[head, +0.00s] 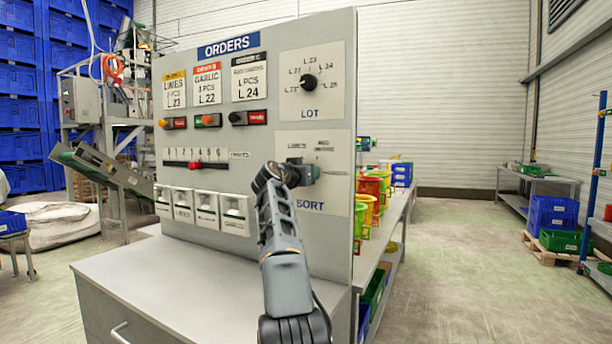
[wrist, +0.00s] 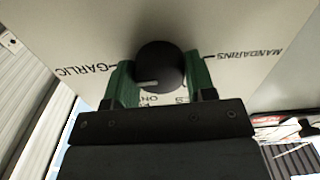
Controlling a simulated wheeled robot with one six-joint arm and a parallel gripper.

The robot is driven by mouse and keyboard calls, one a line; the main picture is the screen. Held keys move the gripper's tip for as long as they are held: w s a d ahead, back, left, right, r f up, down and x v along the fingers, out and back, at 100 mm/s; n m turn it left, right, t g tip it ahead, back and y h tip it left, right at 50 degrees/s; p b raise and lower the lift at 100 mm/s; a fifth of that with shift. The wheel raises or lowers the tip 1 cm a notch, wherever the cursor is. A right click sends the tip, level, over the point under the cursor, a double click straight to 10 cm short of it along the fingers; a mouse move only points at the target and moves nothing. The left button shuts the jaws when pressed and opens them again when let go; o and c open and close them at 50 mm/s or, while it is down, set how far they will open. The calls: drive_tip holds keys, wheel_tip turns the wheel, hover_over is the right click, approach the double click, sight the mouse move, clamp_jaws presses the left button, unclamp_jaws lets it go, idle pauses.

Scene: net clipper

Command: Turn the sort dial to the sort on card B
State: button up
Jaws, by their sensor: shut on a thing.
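The sort dial (wrist: 160,62) is a round black knob with a pale pointer mark, between the two green fingers of my gripper (wrist: 160,82). The fingers are shut on its sides. In the wrist view the pointer mark points left, slightly downward, towards the GARLIC side. GARLIC (wrist: 88,70) is printed left of the dial, MANDARINS right; a label below is partly covered. In the head view my gripper (head: 306,172) is at the SORT plate (head: 335,200) and hides the dial. The middle order card (head: 208,83), with a red header, reads GARLIC, L.22.
The LOT dial (head: 308,83) is above on the same panel (head: 268,50). Left are other order cards, switches (head: 208,120), a red slider (head: 194,165) and several pale flap buttons (head: 236,212). A grey counter (head: 190,275) juts out below.

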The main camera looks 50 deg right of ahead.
drive_tip(key=shift+m, duration=0.5)
drive_tip(key=o, duration=0.9)
drive_tip(key=b+v, duration=0.6)
drive_tip(key=v, duration=0.7)
drive_tip(key=shift+s+a, duration=0.1)
drive_tip(key=shift+a, duration=0.25)
drive_tip(key=shift+r, duration=0.1)
